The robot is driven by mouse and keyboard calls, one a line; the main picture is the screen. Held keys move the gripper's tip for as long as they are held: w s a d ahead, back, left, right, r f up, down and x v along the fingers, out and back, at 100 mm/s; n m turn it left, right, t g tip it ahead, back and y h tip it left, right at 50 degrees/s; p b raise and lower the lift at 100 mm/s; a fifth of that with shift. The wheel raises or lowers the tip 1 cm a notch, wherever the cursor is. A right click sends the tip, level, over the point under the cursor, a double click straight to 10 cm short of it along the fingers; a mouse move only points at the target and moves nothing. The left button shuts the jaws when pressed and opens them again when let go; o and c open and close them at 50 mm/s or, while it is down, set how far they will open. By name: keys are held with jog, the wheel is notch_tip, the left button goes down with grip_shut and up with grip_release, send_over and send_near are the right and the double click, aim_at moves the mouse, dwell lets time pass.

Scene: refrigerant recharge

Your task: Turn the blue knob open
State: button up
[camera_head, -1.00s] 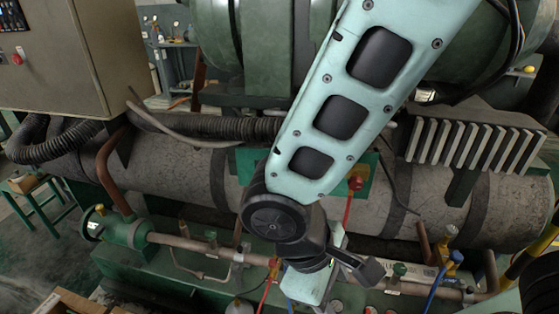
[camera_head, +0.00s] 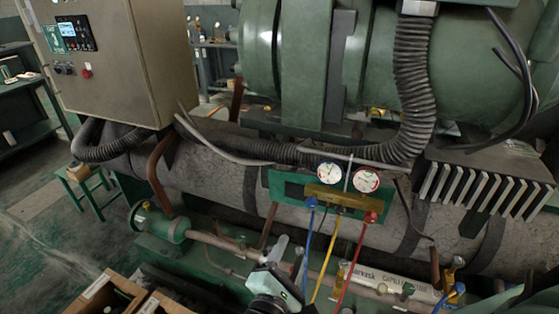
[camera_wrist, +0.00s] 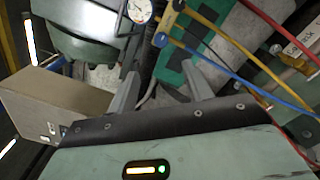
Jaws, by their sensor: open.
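The blue knob (camera_head: 311,202) is at the left end of a brass gauge manifold (camera_head: 338,197), with a blue hose hanging below it. In the wrist view the blue knob (camera_wrist: 160,40) shows just beyond the fingertips, in the upper middle. My gripper (camera_wrist: 159,78) is open, with its two grey fingers spread and nothing between them. The knob looks apart from both fingers. In the head view, part of my arm's end shows at the bottom centre, below the manifold; the fingertips are hard to make out there.
Two round gauges (camera_head: 367,180) sit above the manifold, and a red knob (camera_head: 371,217) is at its right end. Yellow and red hoses hang down beside the blue one. A copper pipe (camera_head: 215,240) runs below. A control cabinet (camera_head: 110,60) stands at left.

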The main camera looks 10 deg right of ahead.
aim_at(311, 205)
jog(key=b+x, duration=0.1)
jog(key=x, duration=1.6)
jog(key=shift+d, duration=0.15)
jog(key=c, duration=1)
